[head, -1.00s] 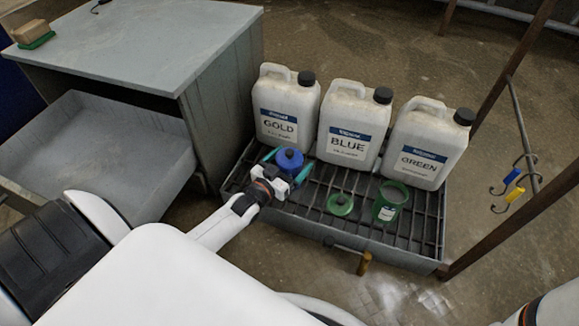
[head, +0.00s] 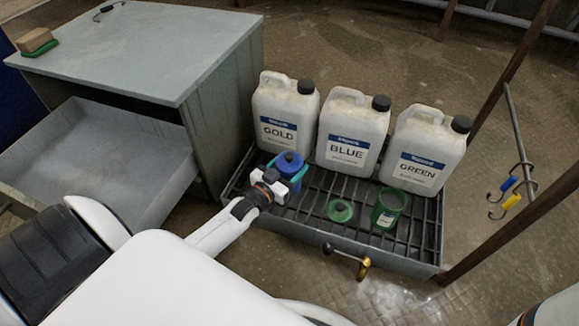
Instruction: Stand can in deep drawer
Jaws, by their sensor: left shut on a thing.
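A can with a blue lid (head: 289,162) is upright between the teal fingers of my left gripper (head: 284,172), which is shut on it. The gripper and can are over the left part of the slatted tray, in front of the jug marked GOLD; I cannot tell whether the can touches the slats. The open deep grey drawer (head: 95,150) sticks out of the grey cabinet (head: 215,80) on the left, and its visible inside looks empty. An open green can (head: 388,208) and a green lid (head: 340,211) are on the tray. My right gripper is not in view.
White jugs marked GOLD (head: 285,112), BLUE (head: 352,132) and GREEN (head: 424,150) stand along the back of the slatted tray (head: 330,240). A brass-ended handle (head: 345,255) is at its front. Hooks (head: 509,190) hang by a rusty post at right. A brush (head: 36,42) lies on the cabinet.

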